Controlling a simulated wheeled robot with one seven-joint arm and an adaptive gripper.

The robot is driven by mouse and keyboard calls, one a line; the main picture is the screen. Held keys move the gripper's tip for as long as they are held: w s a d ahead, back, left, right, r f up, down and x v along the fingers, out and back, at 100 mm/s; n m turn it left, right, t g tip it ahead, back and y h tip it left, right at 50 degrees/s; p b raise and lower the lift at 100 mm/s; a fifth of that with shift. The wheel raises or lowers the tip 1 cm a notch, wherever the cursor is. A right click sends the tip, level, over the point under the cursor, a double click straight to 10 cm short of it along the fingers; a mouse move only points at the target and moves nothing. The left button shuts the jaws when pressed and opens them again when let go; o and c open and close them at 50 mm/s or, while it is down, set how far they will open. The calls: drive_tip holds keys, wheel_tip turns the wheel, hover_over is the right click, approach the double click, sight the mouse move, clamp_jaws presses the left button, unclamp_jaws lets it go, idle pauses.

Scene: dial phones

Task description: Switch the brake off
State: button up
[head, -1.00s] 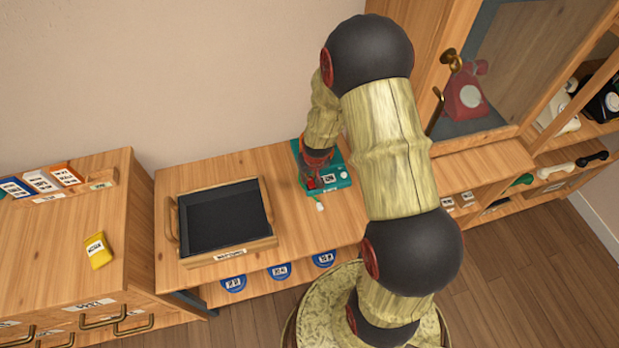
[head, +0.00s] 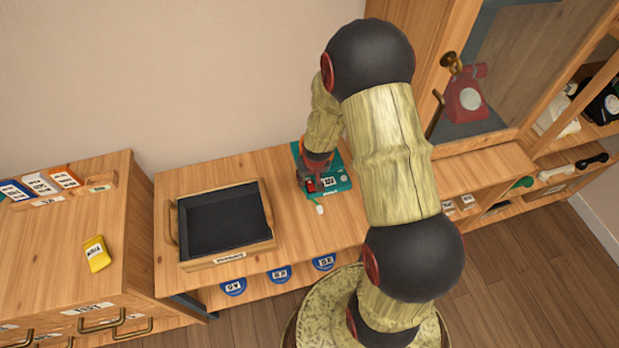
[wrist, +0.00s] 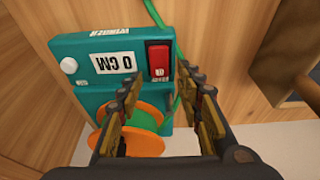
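The teal winder box (head: 340,180) stands on the wooden bench and shows upside down in the wrist view (wrist: 85,70). It has a red rocker switch (wrist: 158,57), a white display reading 0 CM (wrist: 113,63) and a white round knob (wrist: 68,65). An orange spool (wrist: 145,143) with green cord sits at its near side. My gripper (wrist: 168,88) is open and empty, its two fingertips apart just short of the red switch and roughly in line with it. In the head view my gripper (head: 312,180) partly covers the box. The small lettering by the switch is unreadable.
A black-lined wooden tray (head: 274,240) stands left of the box. A yellow packet (head: 97,254) lies on the left cabinet. A glass-fronted cabinet with a red phone (head: 465,98) stands at right. Bench between tray and box is clear.

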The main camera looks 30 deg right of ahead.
drive_tip(key=d+v, duration=0.1)
drive_tip(key=v, duration=1.1)
drive_tip(key=shift+a, duration=0.45)
drive_tip(key=s+a+r+g, duration=0.2)
drive_tip(key=s+a+r, duration=0.1)
drive_tip(key=s, duration=0.5)
drive_tip(key=s+a+r+n+t, duration=0.1)
drive_tip(key=s+a+r, duration=0.2)
drive_tip(key=r, duration=0.5)
drive_tip(key=s+a+r+n+t, duration=0.1)
drive_tip(key=s+a+r+t, duration=0.1)
drive_tip(key=r, duration=0.5)
drive_tip(key=s+a+r+n+t+y, duration=0.1)
drive_tip(key=s+a+r, duration=0.3)
drive_tip(key=r, duration=0.4)
drive_tip(key=shift+s+a+r, duration=0.3)
drive_tip(key=shift+a, duration=0.5)
